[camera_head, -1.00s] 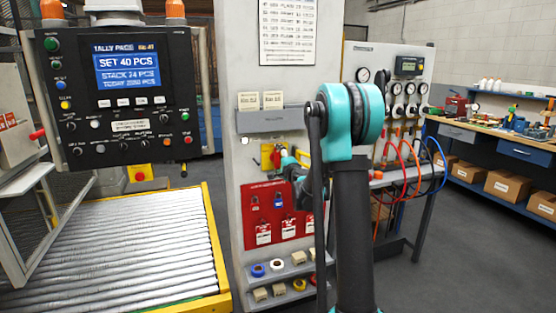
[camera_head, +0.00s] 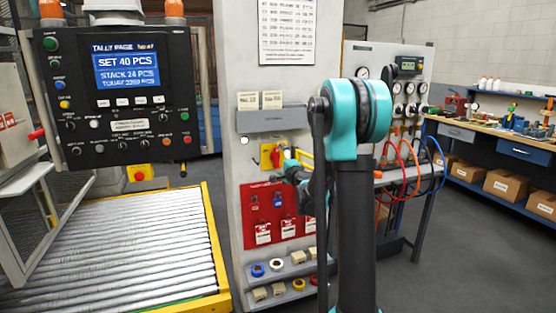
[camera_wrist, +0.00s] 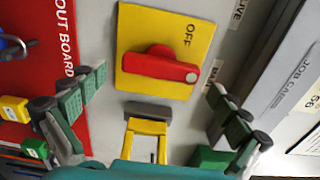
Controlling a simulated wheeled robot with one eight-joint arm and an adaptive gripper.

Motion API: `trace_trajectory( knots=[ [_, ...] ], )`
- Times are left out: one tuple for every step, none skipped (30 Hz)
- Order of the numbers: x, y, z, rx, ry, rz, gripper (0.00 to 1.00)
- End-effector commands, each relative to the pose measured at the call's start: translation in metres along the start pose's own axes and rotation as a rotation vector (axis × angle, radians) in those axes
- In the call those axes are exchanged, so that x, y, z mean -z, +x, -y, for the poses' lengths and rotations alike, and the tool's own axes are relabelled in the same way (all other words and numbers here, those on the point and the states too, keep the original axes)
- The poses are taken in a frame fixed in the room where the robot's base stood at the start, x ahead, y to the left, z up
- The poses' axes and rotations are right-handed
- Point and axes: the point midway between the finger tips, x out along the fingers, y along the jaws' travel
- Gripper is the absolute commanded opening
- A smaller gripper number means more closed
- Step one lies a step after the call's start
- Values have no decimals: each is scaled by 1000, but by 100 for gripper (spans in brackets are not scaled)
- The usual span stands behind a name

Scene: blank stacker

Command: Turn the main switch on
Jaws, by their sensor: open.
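The main switch is a red rotary handle (camera_wrist: 160,65) on a yellow plate (camera_wrist: 135,25) marked OFF. No ON mark is visible. In the head view the switch (camera_head: 269,154) is on the grey panel, partly hidden by my arm. My gripper (camera_wrist: 155,96) is open and empty, its fingers apart on either side of the switch's lower edge in the wrist view. I cannot tell its exact distance from the handle. In the head view my gripper (camera_head: 291,170) is partly hidden.
A red lockout board (camera_head: 260,232) with padlocks and tags hangs below the switch. A grey card holder (camera_head: 272,120) is above it. A yellow bracket with a grey end (camera_wrist: 146,128) is between my fingers in the wrist view. A roller conveyor (camera_head: 120,250) is at left.

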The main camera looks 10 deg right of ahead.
Motion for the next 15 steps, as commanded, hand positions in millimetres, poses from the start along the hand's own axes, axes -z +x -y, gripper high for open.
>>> trace_trajectory(
  knots=[
    [0,-12,0,0,0,-1,100],
    [0,-18,0,0,0,-1,100],
    [0,-27,0,0,0,-1,100],
    [1,-33,0,0,0,-1,100],
    [1,-40,0,0,0,-1,100],
    [1,-47,0,0,0,-2,100],
    [1,-53,0,0,0,-2,100],
    [1,-58,0,0,0,-2,100],
    [1,-65,0,0,0,-1,100],
    [0,-69,0,0,0,-1,100],
    [1,-73,0,0,0,-1,100],
    [1,-77,0,0,0,-1,100],
    [1,-80,0,0,0,-1,100],
    [1,-83,0,0,0,-1,100],
    [1,-85,0,0,0,-1,100]
  ],
)
